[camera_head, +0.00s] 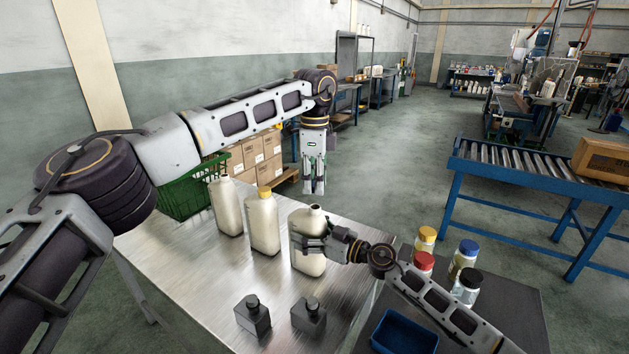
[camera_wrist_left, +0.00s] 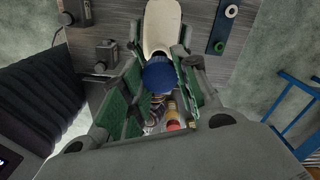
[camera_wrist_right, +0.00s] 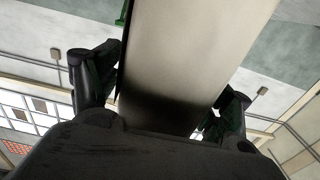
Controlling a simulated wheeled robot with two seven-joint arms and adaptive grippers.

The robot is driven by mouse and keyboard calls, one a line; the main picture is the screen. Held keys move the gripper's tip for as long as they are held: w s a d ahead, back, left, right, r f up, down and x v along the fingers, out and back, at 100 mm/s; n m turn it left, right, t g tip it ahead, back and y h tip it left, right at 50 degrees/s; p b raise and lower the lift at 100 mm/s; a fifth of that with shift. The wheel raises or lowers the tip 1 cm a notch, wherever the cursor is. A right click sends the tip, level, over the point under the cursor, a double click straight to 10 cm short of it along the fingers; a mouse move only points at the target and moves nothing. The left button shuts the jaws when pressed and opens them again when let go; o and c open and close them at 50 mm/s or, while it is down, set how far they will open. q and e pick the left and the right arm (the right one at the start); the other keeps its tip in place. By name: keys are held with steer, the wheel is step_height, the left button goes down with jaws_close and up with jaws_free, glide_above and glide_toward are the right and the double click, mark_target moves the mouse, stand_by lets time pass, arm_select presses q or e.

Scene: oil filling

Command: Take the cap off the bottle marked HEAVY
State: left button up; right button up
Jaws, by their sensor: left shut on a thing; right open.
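Three cream bottles stand in a row on the metal table (camera_head: 190,270). The middle bottle (camera_head: 262,225) has a yellow cap; the left bottle (camera_head: 227,205) and the right bottle (camera_head: 306,264) show bare necks. No HEAVY marking is readable. My left gripper (camera_head: 314,188) points down, raised above and behind the right bottle. In the left wrist view it is shut on a blue cap (camera_wrist_left: 158,77), with a cream bottle (camera_wrist_left: 160,25) beyond. My right gripper (camera_head: 318,243) is open around the right bottle, which fills the right wrist view (camera_wrist_right: 185,65) between its fingers.
A green crate (camera_head: 190,195) sits at the back left. A roller conveyor (camera_head: 540,180) stands farther right.

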mark_target(324, 238)
steer(key=shift+s+d, duration=0.1)
steer(key=shift+d, duration=0.05)
steer(key=v, duration=0.9)
steer(key=shift+s+d, duration=0.2)
steer(key=shift+d, duration=0.1)
steer(key=shift+v, duration=0.95)
